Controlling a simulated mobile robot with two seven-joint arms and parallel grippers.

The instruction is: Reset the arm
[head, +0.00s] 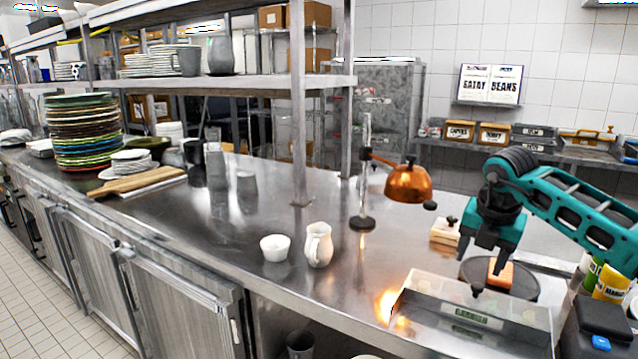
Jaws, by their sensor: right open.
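My right gripper (487,270) comes in from the right on a teal arm. It points down over the steel counter (180,232), and its jaws are open. Just behind its fingertips an orange block (501,274) sits on a dark round plate (524,285). I cannot tell whether the fingers touch the block; nothing shows gripped between them. My left gripper does not show.
A clear box (470,318) stands in front of the right gripper. A copper heat lamp (408,184), a white pitcher (318,245) and a white bowl (275,248) stand to its left. Stacked plates (84,135) are far left. The counter's middle is mostly clear.

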